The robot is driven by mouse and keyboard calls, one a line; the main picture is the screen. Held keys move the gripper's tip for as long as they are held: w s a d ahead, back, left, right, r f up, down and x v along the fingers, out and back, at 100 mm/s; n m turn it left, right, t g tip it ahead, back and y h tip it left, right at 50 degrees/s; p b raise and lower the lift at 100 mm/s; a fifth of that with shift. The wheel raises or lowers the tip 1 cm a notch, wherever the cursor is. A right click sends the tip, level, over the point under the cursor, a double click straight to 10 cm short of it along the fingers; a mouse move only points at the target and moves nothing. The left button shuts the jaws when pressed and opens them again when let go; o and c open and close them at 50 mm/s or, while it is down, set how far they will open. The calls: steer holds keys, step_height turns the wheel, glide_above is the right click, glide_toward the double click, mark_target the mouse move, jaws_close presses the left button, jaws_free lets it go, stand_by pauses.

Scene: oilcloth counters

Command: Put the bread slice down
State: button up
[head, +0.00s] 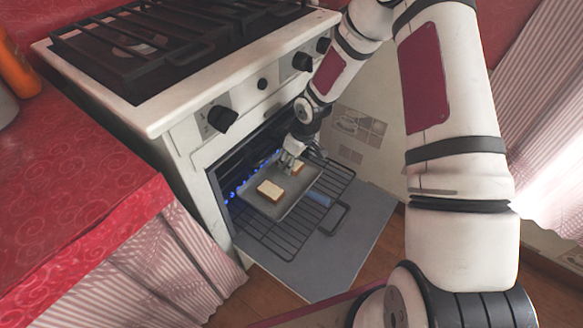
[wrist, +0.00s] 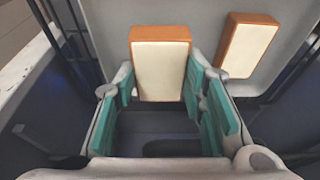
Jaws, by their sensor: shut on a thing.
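My gripper (head: 289,160) reaches down over the metal tray (head: 281,207) in the open oven. In the wrist view, its teal-padded fingers (wrist: 160,88) are shut on the sides of a bread slice (wrist: 160,68) with a brown crust and pale face. That held slice (head: 298,168) shows partly beside the fingers in the head view. It is low over the tray; I cannot tell if it touches. A second bread slice (head: 270,190) lies flat on the tray, apart from the held one; it also shows in the wrist view (wrist: 247,46).
The tray sits on a pulled-out wire rack (head: 335,190) above the lowered oven door (head: 345,240). Blue flames (head: 230,195) show inside the oven at left. The stove (head: 180,105) rises above, with knobs in front. A red-covered counter (head: 75,180) stands at left.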

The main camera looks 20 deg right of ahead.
mark_target(301, 166)
steer(key=shift+w+d+f+b, duration=0.1)
steer(key=shift+f+b, duration=0.35)
steer(key=shift+f, duration=0.45)
steer(key=shift+w+d+f+b, duration=0.1)
steer(key=shift+f+b, duration=0.35)
steer(key=shift+f, duration=0.45)
steer(key=shift+f, duration=0.15)
steer(key=o, duration=1)
steer(key=p+v, duration=0.4)
steer(key=v, duration=0.8)
steer(key=shift+r, duration=0.35)
